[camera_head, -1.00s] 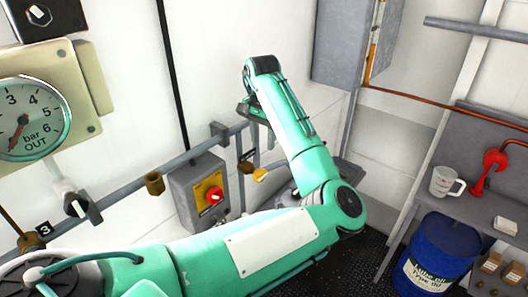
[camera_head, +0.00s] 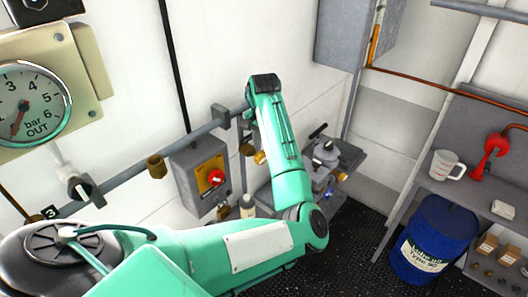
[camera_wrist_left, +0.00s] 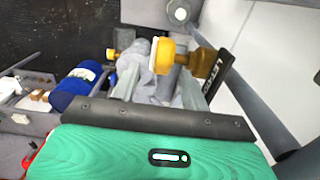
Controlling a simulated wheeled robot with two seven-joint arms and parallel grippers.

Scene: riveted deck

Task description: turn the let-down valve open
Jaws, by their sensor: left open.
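The let-down valve (camera_head: 260,158) is a small brass fitting with a yellow knob on the grey wall pipe, just right of the red-knobbed switch box. In the left wrist view the brass valve (camera_wrist_left: 198,63) shows close up, with a pale round face on its knob and a black lettered tag (camera_wrist_left: 219,76) beside it. My left gripper (camera_wrist_left: 158,82) is open; its fingers point toward the knob, with nothing seen held between them. I cannot tell whether they touch it. In the head view my left arm mostly hides the gripper. My right gripper is out of view.
The switch box (camera_head: 202,177) is on the wall, left of the valve. A pressure gauge (camera_head: 28,104) hangs at far left. A grey bench with a vise (camera_head: 326,152) stands behind my arm. A blue drum (camera_head: 434,240) and a jug (camera_head: 445,165) are at right.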

